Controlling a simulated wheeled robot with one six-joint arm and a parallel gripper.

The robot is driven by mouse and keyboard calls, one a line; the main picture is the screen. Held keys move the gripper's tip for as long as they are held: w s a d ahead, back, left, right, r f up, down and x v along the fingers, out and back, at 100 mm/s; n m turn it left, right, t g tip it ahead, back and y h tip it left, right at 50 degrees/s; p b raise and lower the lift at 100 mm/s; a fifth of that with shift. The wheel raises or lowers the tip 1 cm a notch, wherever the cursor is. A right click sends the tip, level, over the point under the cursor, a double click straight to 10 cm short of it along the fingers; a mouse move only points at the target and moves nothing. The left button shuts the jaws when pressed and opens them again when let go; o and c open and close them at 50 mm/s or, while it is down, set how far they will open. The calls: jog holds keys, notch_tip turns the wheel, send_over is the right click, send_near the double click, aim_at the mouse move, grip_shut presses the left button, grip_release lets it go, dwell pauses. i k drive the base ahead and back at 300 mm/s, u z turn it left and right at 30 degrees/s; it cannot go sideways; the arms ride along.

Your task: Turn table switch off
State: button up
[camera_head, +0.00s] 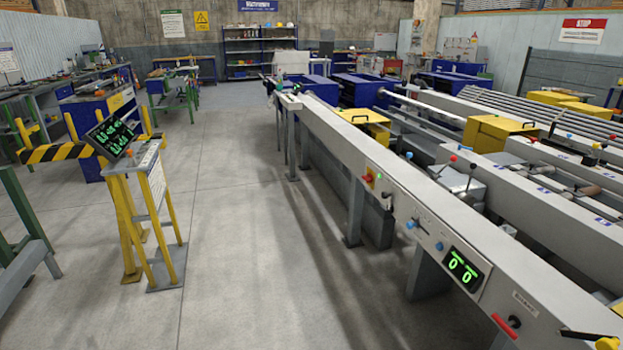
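The long grey runout table (330,130) runs from the far middle to the near right. At the near end are a black rotary knob (514,321) and a red bar (504,326) below a small label (525,303). The label is too small to read, and I cannot tell which control is the table switch. My gripper is not in view.
Clear concrete floor (240,220) lies left of the table. A yellow stand (150,210) with a tilted green-lit screen (112,136) and a striped barrier (60,152) stand at left. Table legs (355,210) reach the floor. Levers with coloured knobs rise at right.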

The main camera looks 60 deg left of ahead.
aim_at(368, 178)
jog(key=u, duration=2)
jog(key=i, duration=3.05)
jog(key=z, duration=0.15)
